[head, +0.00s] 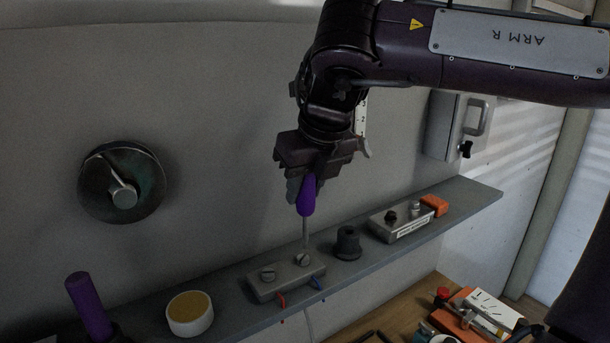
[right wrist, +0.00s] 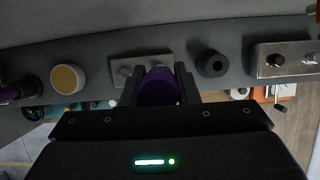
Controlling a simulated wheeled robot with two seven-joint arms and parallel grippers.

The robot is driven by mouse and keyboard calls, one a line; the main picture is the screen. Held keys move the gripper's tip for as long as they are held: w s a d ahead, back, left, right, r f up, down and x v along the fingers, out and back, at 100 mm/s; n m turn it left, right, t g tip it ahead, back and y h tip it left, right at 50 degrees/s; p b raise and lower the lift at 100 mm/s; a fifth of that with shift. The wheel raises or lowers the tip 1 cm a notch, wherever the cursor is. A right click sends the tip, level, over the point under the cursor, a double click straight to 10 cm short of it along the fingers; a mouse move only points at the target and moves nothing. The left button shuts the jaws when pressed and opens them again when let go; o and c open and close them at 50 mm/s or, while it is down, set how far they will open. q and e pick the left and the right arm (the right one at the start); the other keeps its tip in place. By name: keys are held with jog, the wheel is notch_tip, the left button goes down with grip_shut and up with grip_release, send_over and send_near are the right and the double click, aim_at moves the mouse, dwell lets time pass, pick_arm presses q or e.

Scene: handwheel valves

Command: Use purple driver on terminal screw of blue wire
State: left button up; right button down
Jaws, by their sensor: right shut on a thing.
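The purple driver (head: 307,196) hangs upright, tip down, in my right gripper (head: 305,182), which is shut on its handle. In the right wrist view the purple handle (right wrist: 158,88) sits between the fingers. The grey terminal block (head: 287,279) lies on the shelf with two slotted screws. The driver's tip meets the right screw (head: 303,259) in the picture; whether it sits in the slot is too small to tell. The blue wire (head: 317,283) leaves the block below this right screw. The red wire (head: 281,300) leaves below the left screw (head: 268,274). My left gripper is not in view.
On the grey shelf (head: 225,303) stand a purple cylinder (head: 88,305), a white round tub (head: 190,314), a black knob-like piece (head: 348,243) and a metal box (head: 400,222) with an orange end. A round handwheel (head: 122,183) is on the wall. A cluttered wooden table lies below right.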

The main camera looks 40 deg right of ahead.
jog(key=shift+a+f, duration=0.1)
jog(key=shift+f, duration=0.2)
jog(key=shift+a+r, duration=0.1)
jog(key=shift+a, duration=0.05)
jog(key=shift+w+a, duration=0.1)
jog(key=shift+f, duration=0.25)
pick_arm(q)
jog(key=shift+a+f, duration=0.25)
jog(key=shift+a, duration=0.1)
pick_arm(e)
jog(key=shift+f, duration=0.1)
pick_arm(q)
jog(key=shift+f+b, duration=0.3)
jog(key=shift+b, duration=0.2)
pick_arm(e)
jog(key=shift+f, duration=0.4)
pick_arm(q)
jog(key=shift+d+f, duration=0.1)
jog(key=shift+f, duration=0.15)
pick_arm(e)
jog(key=shift+f, duration=0.4)
jog(key=c, duration=1.7)
grip_release()
grip_shut()
